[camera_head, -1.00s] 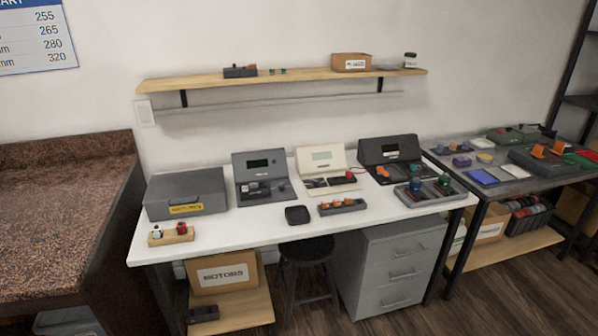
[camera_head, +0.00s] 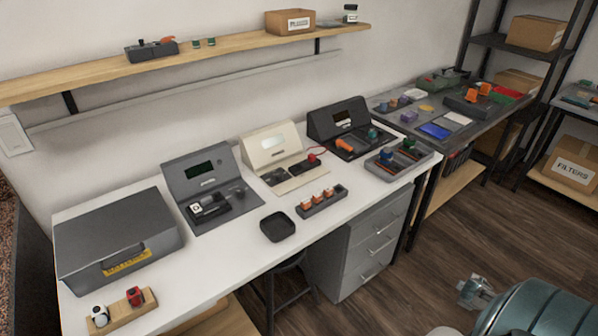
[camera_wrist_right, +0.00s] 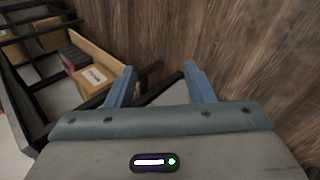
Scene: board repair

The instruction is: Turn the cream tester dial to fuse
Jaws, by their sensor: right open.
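The cream tester (camera_head: 265,135) stands near the back of the white table in the head view, between a dark grey tester (camera_head: 195,165) and a black tester (camera_head: 335,120). It has a slanted panel with a pale screen and a flat base carrying dark parts and a red piece (camera_head: 312,158). Its dial and the dial's setting are too small to make out. My right gripper (camera_wrist_right: 160,85) is open and empty in the right wrist view, above the wooden floor and well away from the tester. My left gripper is not in view.
A grey case (camera_head: 115,232) stands at the table's left end. A black tray (camera_head: 279,227), a row of orange parts (camera_head: 321,203) and a parts tray (camera_head: 397,160) lie in front of the testers. A shelf (camera_head: 215,52) runs above.

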